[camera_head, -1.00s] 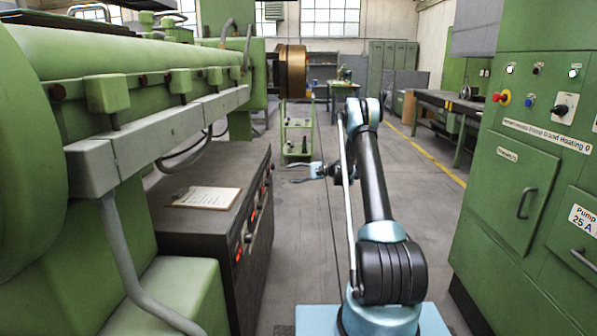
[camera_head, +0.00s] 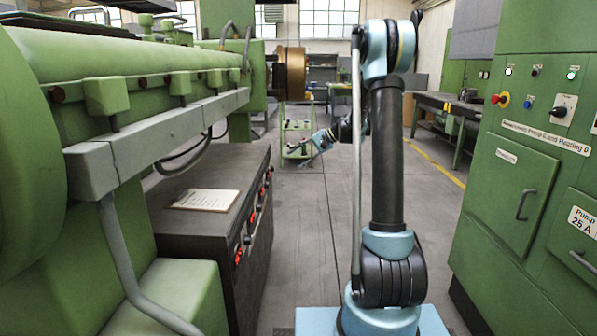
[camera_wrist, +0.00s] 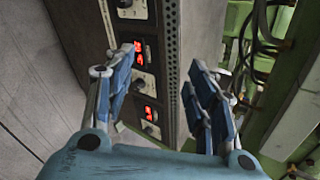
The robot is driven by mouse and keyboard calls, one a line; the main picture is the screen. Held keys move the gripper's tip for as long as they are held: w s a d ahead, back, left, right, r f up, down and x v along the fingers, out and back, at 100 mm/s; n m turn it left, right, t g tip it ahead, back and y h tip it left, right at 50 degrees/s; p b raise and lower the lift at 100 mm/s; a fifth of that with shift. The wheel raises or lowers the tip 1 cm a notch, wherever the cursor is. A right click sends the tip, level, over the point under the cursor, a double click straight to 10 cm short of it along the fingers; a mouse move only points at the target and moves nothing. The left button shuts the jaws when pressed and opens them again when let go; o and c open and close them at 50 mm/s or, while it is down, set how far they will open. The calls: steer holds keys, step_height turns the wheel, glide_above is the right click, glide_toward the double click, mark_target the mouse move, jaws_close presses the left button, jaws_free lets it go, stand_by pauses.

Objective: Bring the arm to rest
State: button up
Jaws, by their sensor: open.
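My arm stands upright in the middle of the head view, with its upper link close to vertical. My gripper (camera_head: 306,152) hangs out to the left of the arm, small in this view and angled down to the left, in front of a green trolley. In the wrist view my gripper (camera_wrist: 158,112) shows two blue fingers spread wide apart with nothing between them. Beyond the fingers is the dark control cabinet (camera_wrist: 193,50) with red lit displays (camera_wrist: 147,113). A visible gap to the cabinet cannot be measured.
The green extruder (camera_head: 125,100) runs along the left, above the dark cabinet (camera_head: 205,240) with a paper sheet (camera_head: 206,199) on top. A green electrical cabinet (camera_head: 530,180) stands at the right. The green trolley (camera_head: 297,128) is behind my gripper. The grey floor between is clear.

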steer(key=s+d+r+n+h, duration=0.1)
steer(key=s+d+h, duration=0.25)
steer(key=s, duration=0.95)
steer(key=s+d+r+n+h, duration=0.15)
steer(key=s+d, duration=0.35)
steer(key=s, duration=0.9)
steer(key=s+d+f+h, duration=0.2)
steer(key=s+d+f, duration=0.1)
steer(key=s, duration=0.4)
steer(key=s+d+f+n+h, duration=0.1)
steer(key=s+d+f+h, duration=0.1)
steer(key=s+f, duration=0.3)
steer(key=s+d+f+n+h, duration=0.1)
steer(key=s+d+f, duration=0.3)
steer(key=s, duration=0.5)
steer(key=shift+s+d+f+t+h, duration=0.3)
steer(key=shift+d+t+h, duration=0.1)
steer(key=shift+d+h, duration=0.15)
